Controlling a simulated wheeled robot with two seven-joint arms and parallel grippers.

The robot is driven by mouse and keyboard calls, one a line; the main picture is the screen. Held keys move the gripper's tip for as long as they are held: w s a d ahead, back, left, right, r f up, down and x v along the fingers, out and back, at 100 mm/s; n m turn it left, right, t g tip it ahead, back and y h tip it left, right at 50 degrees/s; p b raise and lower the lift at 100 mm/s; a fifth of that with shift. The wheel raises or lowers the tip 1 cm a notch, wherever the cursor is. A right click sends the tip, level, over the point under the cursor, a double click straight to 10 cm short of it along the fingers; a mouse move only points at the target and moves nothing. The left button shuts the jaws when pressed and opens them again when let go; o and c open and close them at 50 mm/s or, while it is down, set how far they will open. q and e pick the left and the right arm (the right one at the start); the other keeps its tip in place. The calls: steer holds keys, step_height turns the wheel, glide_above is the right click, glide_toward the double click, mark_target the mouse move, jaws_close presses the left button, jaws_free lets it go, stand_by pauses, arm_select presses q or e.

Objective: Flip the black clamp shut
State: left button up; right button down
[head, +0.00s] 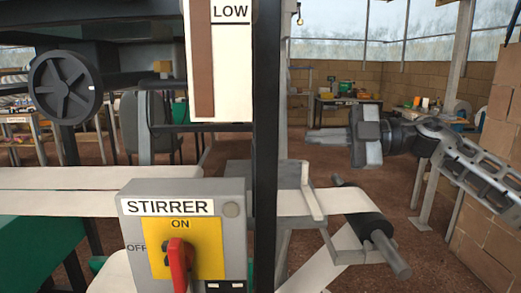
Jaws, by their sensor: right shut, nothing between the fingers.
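I cannot pick out the black clamp for certain. A black roller (370,226) with a grey shaft sits at the right end of a white paper strip (285,203). A thin pale grey bar (312,194) slants across the strip left of the roller. My right gripper (312,136) comes in from the right, above and behind the roller in the picture. Its fingers point left, shut and empty, apart from the bar and roller. My left gripper is not in view.
A black upright post (267,110) stands left of my right gripper. A grey STIRRER switch box (222,208) with a red knob (178,262) and a LOW panel (222,75) are in front. Open floor shows behind the roller.

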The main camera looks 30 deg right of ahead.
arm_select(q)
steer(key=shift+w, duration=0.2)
arm_select(e)
steer(key=shift+s+d+r+h, duration=0.15)
steer(key=shift+s+d+r, duration=0.05)
steer(key=shift+r, duration=0.25)
steer(key=shift+s+d+r+h, duration=0.15)
steer(key=shift+s+d+r, duration=0.05)
steer(key=shift+r, duration=0.25)
arm_select(q)
steer(key=p, duration=0.2)
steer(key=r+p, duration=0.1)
steer(key=p, duration=0.2)
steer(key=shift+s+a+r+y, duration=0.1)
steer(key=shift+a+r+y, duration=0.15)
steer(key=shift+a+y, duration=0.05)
arm_select(e)
steer(key=x, duration=1)
steer(key=shift+a+f, duration=0.1)
